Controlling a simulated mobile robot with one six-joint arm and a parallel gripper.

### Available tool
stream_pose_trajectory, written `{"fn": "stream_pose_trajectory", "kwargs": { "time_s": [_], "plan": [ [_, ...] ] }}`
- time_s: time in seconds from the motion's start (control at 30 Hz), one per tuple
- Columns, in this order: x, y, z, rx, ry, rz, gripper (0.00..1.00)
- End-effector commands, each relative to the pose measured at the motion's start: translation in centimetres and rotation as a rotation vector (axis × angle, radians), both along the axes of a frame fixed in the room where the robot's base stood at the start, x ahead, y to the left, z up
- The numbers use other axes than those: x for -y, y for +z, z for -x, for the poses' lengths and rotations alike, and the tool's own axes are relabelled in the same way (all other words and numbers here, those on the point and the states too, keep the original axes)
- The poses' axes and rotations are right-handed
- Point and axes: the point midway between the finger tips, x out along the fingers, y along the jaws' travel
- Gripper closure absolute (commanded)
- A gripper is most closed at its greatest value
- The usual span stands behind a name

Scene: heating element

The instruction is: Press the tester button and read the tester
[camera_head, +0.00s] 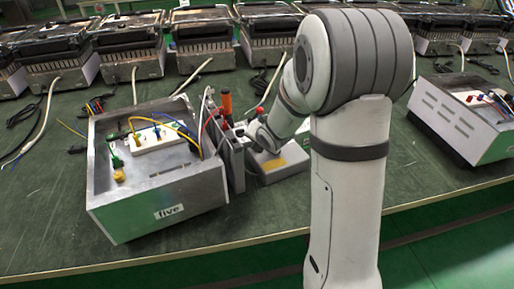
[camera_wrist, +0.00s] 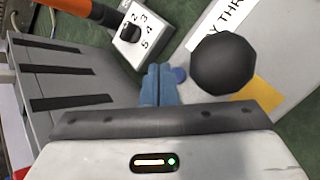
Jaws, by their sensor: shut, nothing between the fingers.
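My gripper (camera_wrist: 160,84) is shut and empty, its two bluish fingers pressed together in the wrist view. A small white panel numbered 2 to 5 (camera_wrist: 138,36) is above the fingers. In the head view, the grey box (camera_head: 283,170) is beneath my wrist. No tester reading is legible.
An open metal box labelled "live" (camera_head: 168,212) with wires stands left of my gripper. An orange handle (camera_head: 226,103) and a red ball (camera_head: 259,110) rise close by. Another metal box (camera_head: 465,125) is at right. Several heaters line the back of the green table.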

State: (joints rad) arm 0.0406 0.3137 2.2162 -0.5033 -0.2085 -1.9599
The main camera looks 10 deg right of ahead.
Motion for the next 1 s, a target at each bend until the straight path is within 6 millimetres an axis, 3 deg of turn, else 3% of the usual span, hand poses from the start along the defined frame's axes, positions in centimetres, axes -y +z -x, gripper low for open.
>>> {"fn": "stream_pose_trajectory", "kwargs": {
  "time_s": [1.0],
  "plan": [
    [0.05, -0.9, -0.01, 0.001, 0.0, 0.0, 1.0]
  ]
}}
